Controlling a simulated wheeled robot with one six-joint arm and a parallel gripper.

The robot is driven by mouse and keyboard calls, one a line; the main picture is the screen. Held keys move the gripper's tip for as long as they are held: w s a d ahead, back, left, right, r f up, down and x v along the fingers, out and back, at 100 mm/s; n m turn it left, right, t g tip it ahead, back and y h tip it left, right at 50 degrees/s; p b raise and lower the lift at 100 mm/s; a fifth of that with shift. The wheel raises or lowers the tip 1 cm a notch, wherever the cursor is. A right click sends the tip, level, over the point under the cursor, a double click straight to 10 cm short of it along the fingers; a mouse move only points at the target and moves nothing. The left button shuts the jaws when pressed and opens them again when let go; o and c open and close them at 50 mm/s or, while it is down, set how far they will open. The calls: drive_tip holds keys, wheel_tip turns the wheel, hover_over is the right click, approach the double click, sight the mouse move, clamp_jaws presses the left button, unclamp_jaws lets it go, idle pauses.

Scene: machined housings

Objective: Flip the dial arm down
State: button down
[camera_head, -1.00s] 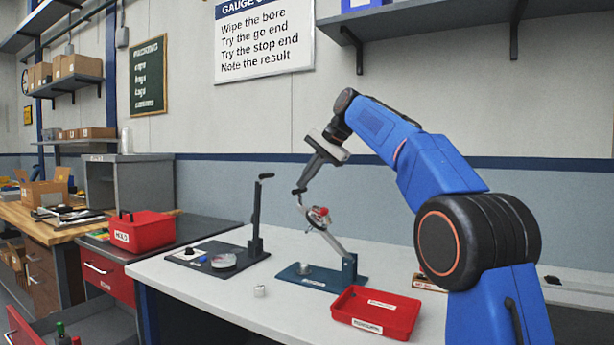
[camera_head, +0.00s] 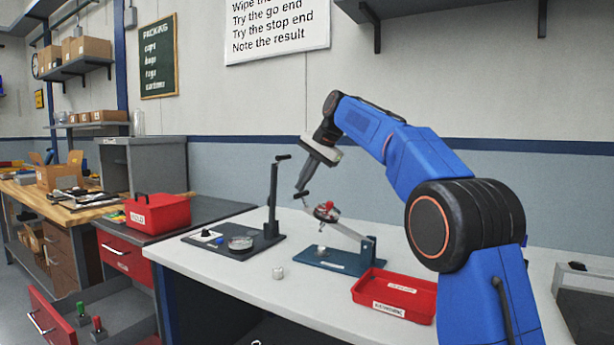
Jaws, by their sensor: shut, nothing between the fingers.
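The dial arm (camera_head: 347,231) is a light metal bar hinged on a post (camera_head: 368,248) at the right end of a dark blue base plate (camera_head: 345,263). It slants up to the left and carries a round dial (camera_head: 326,211) with a red part. Its dark handle end (camera_head: 305,197) is raised well above the plate. My gripper (camera_head: 299,193) points down, shut and empty, with its fingertips right at the handle end; I cannot tell whether they touch. A small grey part (camera_head: 320,252) sits on the base plate below the dial.
A dark stand with a tall post (camera_head: 272,200) and a round part stands to the left. A red tray (camera_head: 365,290) lies at front right, and a small light part (camera_head: 278,273) in front. A red box (camera_head: 158,213) stands on the left cabinet. The bench front is mostly clear.

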drive_tip(key=w+a+f+g+h, duration=0.1)
drive_tip(key=f, duration=0.3)
drive_tip(key=w+a+f+h, duration=0.1)
drive_tip(key=a+f, duration=0.1)
drive_tip(key=f, duration=0.3)
drive_tip(key=shift+w+a+f+g, duration=0.2)
drive_tip(key=shift+w+a+g, duration=0.1)
drive_tip(key=shift+g, duration=0.1)
drive_tip(key=shift+v, duration=5.95)
drive_tip(key=shift+s+a+r, duration=0.1)
drive_tip(key=shift+a, duration=0.1)
drive_tip(key=shift+a, duration=0.1)
